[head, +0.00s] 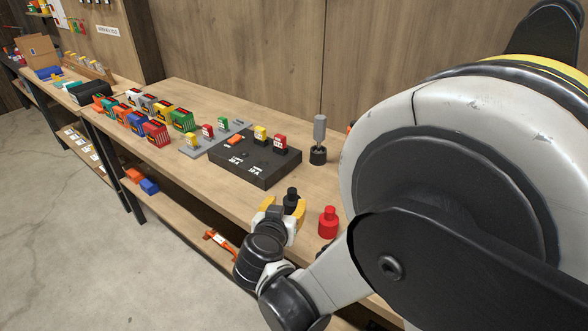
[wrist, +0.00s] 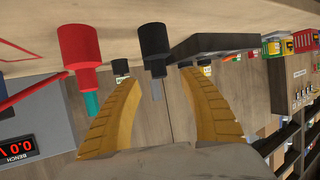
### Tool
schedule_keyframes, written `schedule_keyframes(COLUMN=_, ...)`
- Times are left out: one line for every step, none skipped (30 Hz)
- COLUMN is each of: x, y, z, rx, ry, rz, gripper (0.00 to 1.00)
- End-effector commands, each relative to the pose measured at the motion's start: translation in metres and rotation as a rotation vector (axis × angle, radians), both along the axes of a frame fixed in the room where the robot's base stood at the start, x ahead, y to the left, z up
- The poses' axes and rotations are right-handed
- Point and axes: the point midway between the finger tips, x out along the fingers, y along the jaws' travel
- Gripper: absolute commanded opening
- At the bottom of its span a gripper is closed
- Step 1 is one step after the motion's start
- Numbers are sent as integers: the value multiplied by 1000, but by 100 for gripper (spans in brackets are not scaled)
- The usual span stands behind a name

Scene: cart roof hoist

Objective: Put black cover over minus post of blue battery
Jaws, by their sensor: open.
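The black cover (head: 291,199) stands on the bench near its front edge, narrow end up. My gripper (head: 282,205) is open, its yellow fingers around or just short of the cover. In the wrist view the black cover (wrist: 154,42) appears between and beyond the fingertips (wrist: 153,68); contact cannot be told. The blue battery (head: 136,123) stands farther left among several coloured batteries. Its minus post is too small to make out.
A red cover (head: 328,222) stands right of the black one. A black tester block (head: 255,163) lies behind, with a grey-handled tool (head: 319,140) to its right. Open wood lies between the block and the covers. My arm hides the right side.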

Motion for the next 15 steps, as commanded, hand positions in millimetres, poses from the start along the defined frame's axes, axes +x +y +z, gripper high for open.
schedule_keyframes(x=8, y=-2, z=-6, rx=0, ry=0, rz=-3, gripper=50)
schedule_keyframes(x=12, y=-3, z=-7, rx=-1, ry=0, rz=-2, gripper=50)
schedule_keyframes(x=16, y=-3, z=-9, rx=1, ry=1, rz=-1, gripper=50)
schedule_keyframes(x=18, y=-4, z=-9, rx=1, ry=1, rz=-1, gripper=50)
schedule_keyframes(x=20, y=-5, z=-10, rx=0, ry=1, rz=-2, gripper=50)
schedule_keyframes(x=22, y=-5, z=-10, rx=1, ry=2, rz=-1, gripper=50)
schedule_keyframes(x=23, y=-5, z=-11, rx=0, ry=2, rz=-1, gripper=50)
schedule_keyframes(x=25, y=-6, z=-11, rx=0, ry=2, rz=-1, gripper=50)
schedule_keyframes(x=27, y=-6, z=-12, rx=0, ry=1, rz=0, gripper=50)
schedule_keyframes(x=30, y=-7, z=-14, rx=0, ry=1, rz=0, gripper=50)
schedule_keyframes(x=33, y=-8, z=-15, rx=0, ry=1, rz=-1, gripper=50)
schedule_keyframes(x=38, y=-10, z=-17, rx=-1, ry=1, rz=-3, gripper=50)
schedule_keyframes(x=43, y=-12, z=-20, rx=0, ry=1, rz=-3, gripper=50)
schedule_keyframes(x=48, y=-12, z=-21, rx=0, ry=1, rz=-3, gripper=50)
schedule_keyframes(x=54, y=-14, z=-24, rx=-1, ry=1, rz=-2, gripper=50)
